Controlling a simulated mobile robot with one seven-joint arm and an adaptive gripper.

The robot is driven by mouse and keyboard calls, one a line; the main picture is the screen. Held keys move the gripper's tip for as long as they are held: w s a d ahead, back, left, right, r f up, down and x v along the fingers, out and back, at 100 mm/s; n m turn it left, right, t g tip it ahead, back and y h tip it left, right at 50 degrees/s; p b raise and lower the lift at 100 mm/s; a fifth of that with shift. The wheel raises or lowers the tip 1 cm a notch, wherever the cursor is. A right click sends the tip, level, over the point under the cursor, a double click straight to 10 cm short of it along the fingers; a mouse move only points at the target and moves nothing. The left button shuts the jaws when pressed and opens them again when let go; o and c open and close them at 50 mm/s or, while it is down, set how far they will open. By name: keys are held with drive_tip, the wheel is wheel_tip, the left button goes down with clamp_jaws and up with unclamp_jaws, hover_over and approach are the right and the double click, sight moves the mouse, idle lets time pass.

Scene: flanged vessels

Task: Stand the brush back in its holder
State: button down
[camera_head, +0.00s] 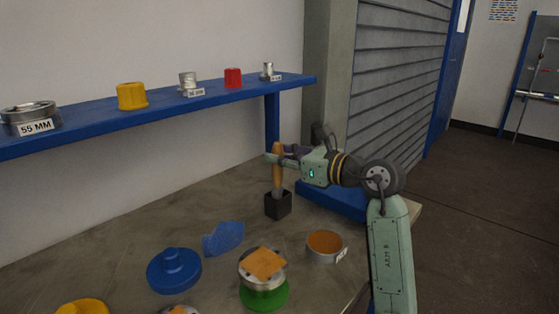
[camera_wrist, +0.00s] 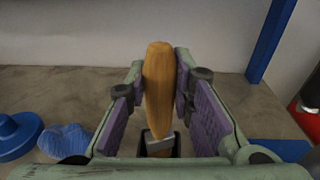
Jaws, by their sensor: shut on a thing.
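The brush has an orange-brown wooden handle (camera_head: 277,168) and a grey metal ferrule. It stands upright at the black square holder (camera_head: 278,207), and its lower end is hidden inside the holder's mouth. My gripper (camera_head: 276,156) is shut on the upper handle, reaching in from the right. In the wrist view the brush handle (camera_wrist: 159,90) lies between the purple finger pads. The dark holder rim (camera_wrist: 177,142) shows around the ferrule there. I cannot tell whether the brush touches the holder's bottom.
A blue cloth (camera_head: 224,238), a blue flanged piece (camera_head: 174,270), a stacked vessel with an orange square (camera_head: 263,265) and a round orange-topped tin (camera_head: 325,246) stand in front of the holder. A blue shelf (camera_head: 200,98) with labelled parts runs along the wall behind.

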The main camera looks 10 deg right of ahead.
drive_tip(key=shift+f, duration=0.7)
drive_tip(key=shift+f, duration=0.2)
drive_tip(key=c, duration=1.4)
unclamp_jaws()
drive_tip(key=shift+r, duration=0.2)
drive_tip(key=shift+s+d, duration=0.15)
drive_tip(key=b+v, duration=0.3)
drive_tip(key=v, duration=0.8)
drive_tip(key=shift+s, duration=0.25)
drive_tip(key=shift+d+r, duration=0.1)
drive_tip(key=shift+d, duration=0.05)
